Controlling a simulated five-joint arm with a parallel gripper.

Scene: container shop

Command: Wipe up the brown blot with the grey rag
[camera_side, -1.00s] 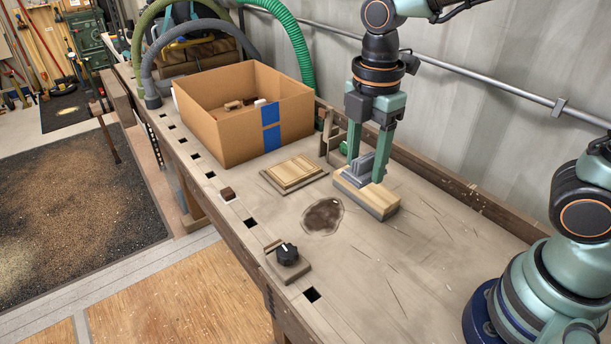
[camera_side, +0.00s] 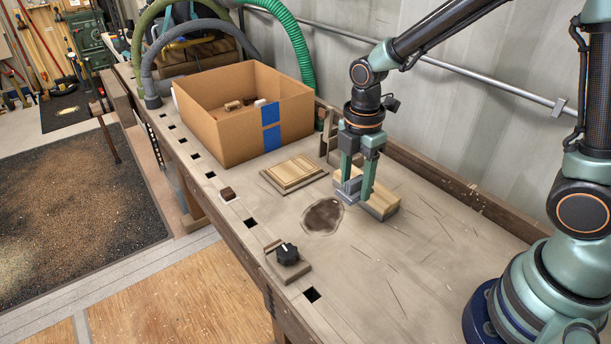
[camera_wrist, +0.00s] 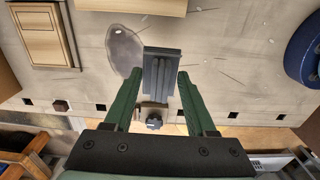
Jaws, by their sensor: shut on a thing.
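The grey rag, a stiff folded piece with a raised ridge, is held in my gripper (camera_side: 357,197). In the side view the rag (camera_side: 347,187) is low, in front of the wooden block (camera_side: 384,192) and near the far right edge of the brown blot (camera_side: 322,215). In the wrist view the rag (camera_wrist: 162,64) sits between my fingertips (camera_wrist: 160,78), beside the dark, wet-looking blot (camera_wrist: 124,50), partly overlapping its edge in view. I cannot tell whether the rag touches the bench. My fingers hide part of it.
A slatted wooden board (camera_side: 294,173) lies behind the blot. A cardboard box (camera_side: 220,130) stands further back. A black knob on a small base (camera_side: 287,256) sits at the bench's front edge.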

